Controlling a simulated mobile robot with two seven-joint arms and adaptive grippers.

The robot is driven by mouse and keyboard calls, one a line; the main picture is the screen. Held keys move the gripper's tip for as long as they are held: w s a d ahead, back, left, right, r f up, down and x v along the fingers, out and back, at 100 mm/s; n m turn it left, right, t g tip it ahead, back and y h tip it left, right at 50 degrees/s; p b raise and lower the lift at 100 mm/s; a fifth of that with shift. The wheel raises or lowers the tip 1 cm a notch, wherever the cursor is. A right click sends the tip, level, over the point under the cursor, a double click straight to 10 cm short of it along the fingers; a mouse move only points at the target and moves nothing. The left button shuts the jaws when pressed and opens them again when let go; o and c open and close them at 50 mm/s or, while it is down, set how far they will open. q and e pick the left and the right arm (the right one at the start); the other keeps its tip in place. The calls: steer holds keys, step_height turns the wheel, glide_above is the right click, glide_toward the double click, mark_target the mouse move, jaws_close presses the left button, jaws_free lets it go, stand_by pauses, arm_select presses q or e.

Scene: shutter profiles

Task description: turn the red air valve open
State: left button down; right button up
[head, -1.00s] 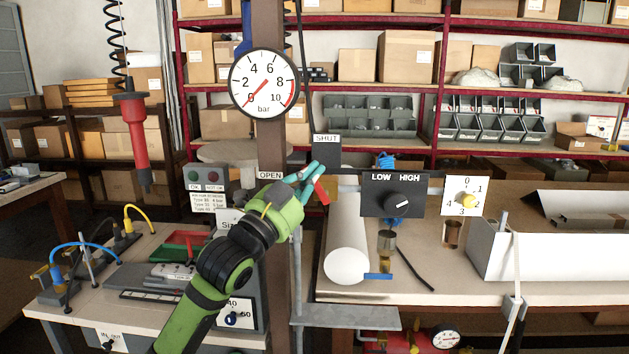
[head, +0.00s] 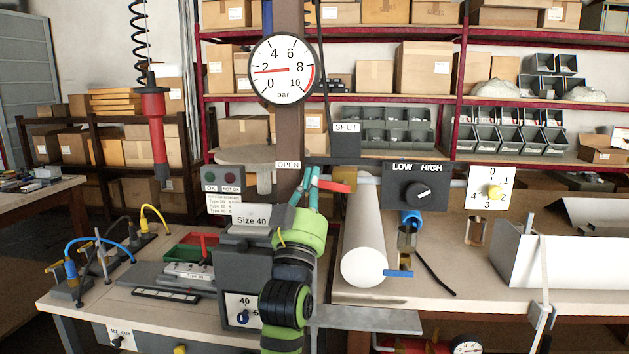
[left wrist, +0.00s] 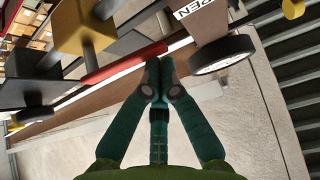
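The red air valve lever (head: 334,187) points left from the yellow valve body (head: 343,174), nearly level, with its free end close to the OPEN label (head: 288,165). The SHUT label (head: 346,128) is above. My left gripper (head: 312,174) is at the lever's free end. In the left wrist view its fingertips (left wrist: 159,64) are together, with nothing seen between them, right beside the end of the red lever (left wrist: 125,62). I cannot tell whether they touch it. The bar gauge (head: 283,69) reads a little under 2. My right gripper is not in view.
The post (head: 290,130) stands just behind my left gripper. A LOW/HIGH switch box (head: 416,186) and a numbered dial (head: 491,188) are to the right. A white roll (head: 364,255) lies below the valve. The Size 40 machine (head: 240,265) stands left of my arm.

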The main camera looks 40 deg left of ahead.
arm_select(q)
steer(key=shift+a+f, duration=0.15)
steer(key=shift+f, duration=0.2)
stand_by(0.3)
steer(key=shift+r, duration=0.1)
